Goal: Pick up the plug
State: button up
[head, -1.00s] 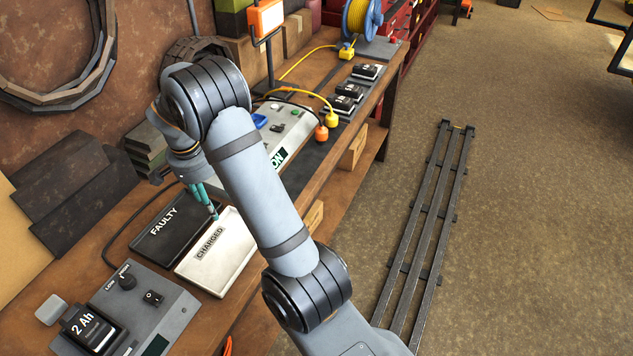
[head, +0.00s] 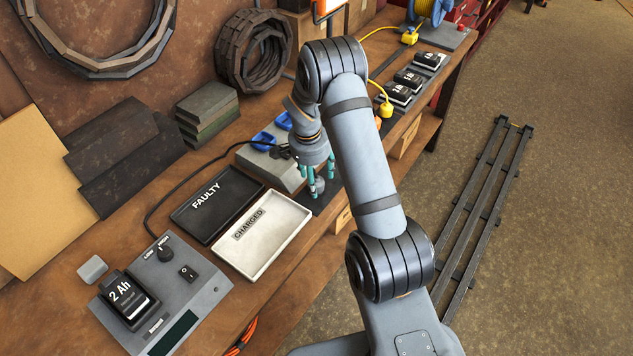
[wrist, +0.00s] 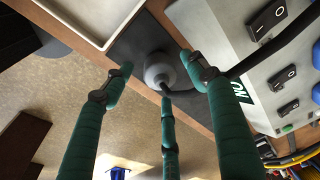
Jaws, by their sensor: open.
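My gripper (head: 318,180) has three teal fingers, spread open and empty, pointing down by the bench's front edge. In the wrist view the gripper (wrist: 160,84) has its fingertips around a grey rounded piece (wrist: 157,68), which looks like a plug, with no visible grip on it. This grey piece (head: 318,187) also shows between the fingers in the head view, partly hidden. It sits on a dark mat (wrist: 125,50). A black cable (wrist: 262,58) runs behind the right finger; whether it joins the grey piece is hidden. A yellow plug (head: 386,109) hangs on a yellow cable behind my arm.
The white CHARGED tray (head: 285,238) and black FAULTY tray (head: 190,222) lie left of my gripper. A grey switch box (wrist: 235,30) stands close on the right in the wrist view. A charger (head: 195,292) with a 2 Ah battery (head: 128,298) is front left.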

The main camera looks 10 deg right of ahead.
jog(key=shift+w+d+f, duration=0.15)
jog(key=shift+d+f, duration=0.05)
jog(key=shift+f, duration=0.8)
jog(key=c, duration=1.3)
